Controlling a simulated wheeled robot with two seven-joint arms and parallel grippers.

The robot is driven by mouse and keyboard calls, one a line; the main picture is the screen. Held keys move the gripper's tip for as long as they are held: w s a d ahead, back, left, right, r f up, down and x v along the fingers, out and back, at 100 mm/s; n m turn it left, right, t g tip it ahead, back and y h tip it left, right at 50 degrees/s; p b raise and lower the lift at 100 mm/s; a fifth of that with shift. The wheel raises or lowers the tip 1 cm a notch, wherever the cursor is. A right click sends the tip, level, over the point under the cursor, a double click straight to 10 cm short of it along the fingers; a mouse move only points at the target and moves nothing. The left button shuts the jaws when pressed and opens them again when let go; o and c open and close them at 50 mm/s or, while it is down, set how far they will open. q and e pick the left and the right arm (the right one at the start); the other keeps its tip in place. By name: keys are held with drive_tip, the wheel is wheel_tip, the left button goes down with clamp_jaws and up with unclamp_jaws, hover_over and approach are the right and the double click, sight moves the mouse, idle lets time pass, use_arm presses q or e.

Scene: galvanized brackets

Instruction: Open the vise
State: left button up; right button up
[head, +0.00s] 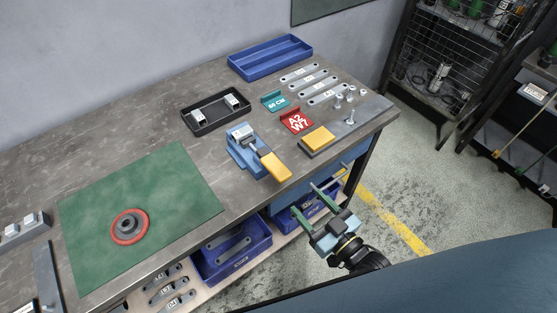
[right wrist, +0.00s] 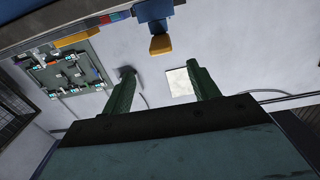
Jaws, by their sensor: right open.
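The vise (head: 243,148) is a small blue body with a grey top, near the front edge of the workbench. Its yellow handle (head: 275,167) points out toward the front edge. In the right wrist view the vise (right wrist: 152,10) shows from below at the top, with the yellow handle (right wrist: 160,45) hanging past the bench edge. My right gripper (head: 303,197) is open and empty, its green fingers apart, in front of the bench and below and right of the handle. In the right wrist view the handle appears beyond and between the fingertips (right wrist: 160,70). My left gripper is out of view.
On the bench (head: 120,150) are a green mat (head: 85,225) with a red-rimmed disc (head: 129,227), a black tray (head: 190,121), a red sign (head: 296,121), a yellow block (head: 317,138) and a blue tray (head: 270,57). Blue bins (head: 215,270) sit on the shelf below.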

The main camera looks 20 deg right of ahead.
approach(266, 155)
drive_tip(key=x, duration=0.4)
drive_tip(key=shift+w+f, duration=0.15)
drive_tip(key=shift+w, duration=0.15)
